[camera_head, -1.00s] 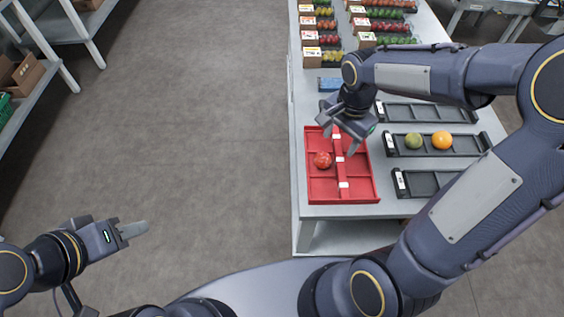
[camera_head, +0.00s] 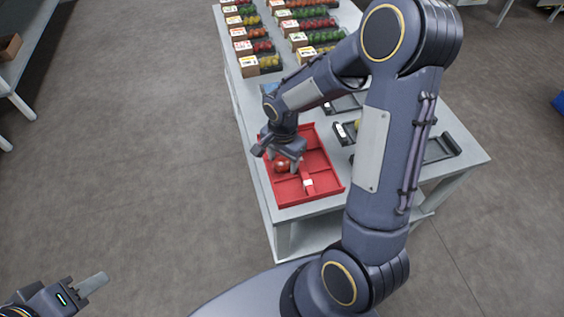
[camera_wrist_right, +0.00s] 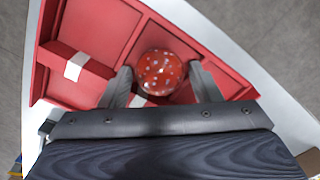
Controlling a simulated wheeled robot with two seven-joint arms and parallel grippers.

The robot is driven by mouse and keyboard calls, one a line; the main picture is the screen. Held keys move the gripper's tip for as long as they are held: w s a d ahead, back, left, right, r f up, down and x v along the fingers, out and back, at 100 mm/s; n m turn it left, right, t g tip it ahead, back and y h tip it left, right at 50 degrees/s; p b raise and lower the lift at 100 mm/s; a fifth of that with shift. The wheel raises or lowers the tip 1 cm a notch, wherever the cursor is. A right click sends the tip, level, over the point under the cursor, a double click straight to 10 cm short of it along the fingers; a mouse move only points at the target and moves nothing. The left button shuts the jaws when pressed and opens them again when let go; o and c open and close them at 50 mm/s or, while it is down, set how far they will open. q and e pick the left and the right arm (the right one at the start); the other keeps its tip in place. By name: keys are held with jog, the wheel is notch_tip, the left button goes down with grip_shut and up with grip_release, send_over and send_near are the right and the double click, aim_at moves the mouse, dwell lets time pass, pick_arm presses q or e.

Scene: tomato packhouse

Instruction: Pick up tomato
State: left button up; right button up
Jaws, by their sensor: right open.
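A red tomato (camera_head: 282,166) with pale specks lies in a compartment of the red divided tray (camera_head: 334,186) on the table. It also shows in the right wrist view (camera_wrist_right: 160,72), centred just beyond and between the fingertips. My right gripper (camera_head: 284,163) is open and low over the tray, with its fingers on either side of the tomato. In the right wrist view (camera_wrist_right: 163,80) a gap shows between each finger and the tomato. My left gripper (camera_head: 92,284) is at the lower left, over the floor, away from the table; only one finger shows clearly.
Black trays stand right of the red tray, one black tray (camera_head: 440,150) showing beside my right arm, which hides much of that side. Several boxes of small produce (camera_head: 262,62) line the far table. The table's left edge (camera_head: 254,168) is close to the red tray.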

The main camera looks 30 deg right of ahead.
jog(key=c, duration=0.5)
jog(key=shift+r, duration=0.1)
